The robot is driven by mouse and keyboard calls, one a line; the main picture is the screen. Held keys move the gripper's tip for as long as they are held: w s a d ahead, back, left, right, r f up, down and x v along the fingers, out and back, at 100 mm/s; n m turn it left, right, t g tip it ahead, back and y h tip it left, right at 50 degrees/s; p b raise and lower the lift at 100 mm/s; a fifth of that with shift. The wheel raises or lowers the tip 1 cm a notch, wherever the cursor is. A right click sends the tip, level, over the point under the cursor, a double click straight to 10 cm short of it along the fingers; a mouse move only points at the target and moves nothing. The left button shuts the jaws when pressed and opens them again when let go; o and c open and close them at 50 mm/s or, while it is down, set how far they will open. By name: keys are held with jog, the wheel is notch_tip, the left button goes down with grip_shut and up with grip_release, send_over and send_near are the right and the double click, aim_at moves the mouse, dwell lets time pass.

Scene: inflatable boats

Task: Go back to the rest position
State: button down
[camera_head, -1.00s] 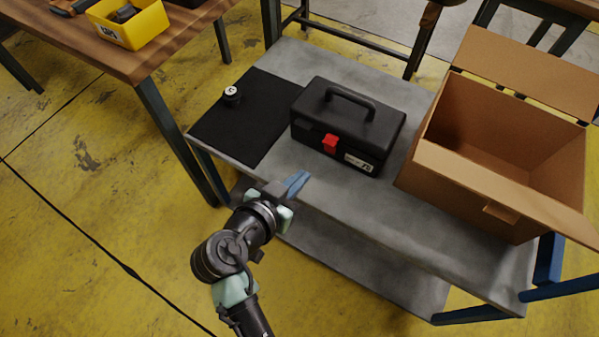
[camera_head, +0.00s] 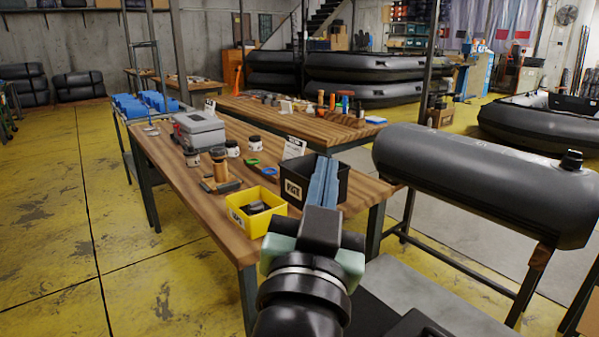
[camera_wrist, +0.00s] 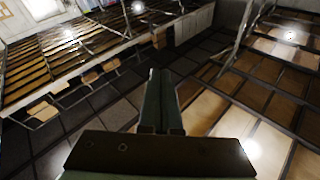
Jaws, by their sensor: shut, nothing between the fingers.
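My gripper (camera_head: 322,182) shows in the head view at the lower middle, raised and pointing away from me, with its two blue fingers side by side. In the picture it overlaps the black bin on the wooden workbench; it holds nothing. In the wrist view the fingers (camera_wrist: 158,100) are together, with nothing between them. The wrist camera looks across open room towards ceiling-like beams and lights.
A wooden workbench (camera_head: 222,232) carries a yellow bin (camera_head: 243,222), a black bin (camera_head: 294,190) and a grey case (camera_head: 197,133). A grey inflatable tube (camera_head: 480,180) lies on a stand at the right. Yellow floor (camera_head: 60,230) is clear at the left.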

jog(key=s+a+r+n+t+y, duration=0.1)
jog(key=s+r+n+t+y, duration=0.15)
jog(key=s+r, duration=0.5)
jog(key=s+a+r+n+t+y, duration=0.15)
jog(key=s+r+t, duration=0.25)
jog(key=r, duration=0.6)
notch_tip(320, 180, up, 22)
jog(key=p, duration=2.3)
jog(key=shift+a+r, duration=0.2)
jog(key=shift+r, duration=0.05)
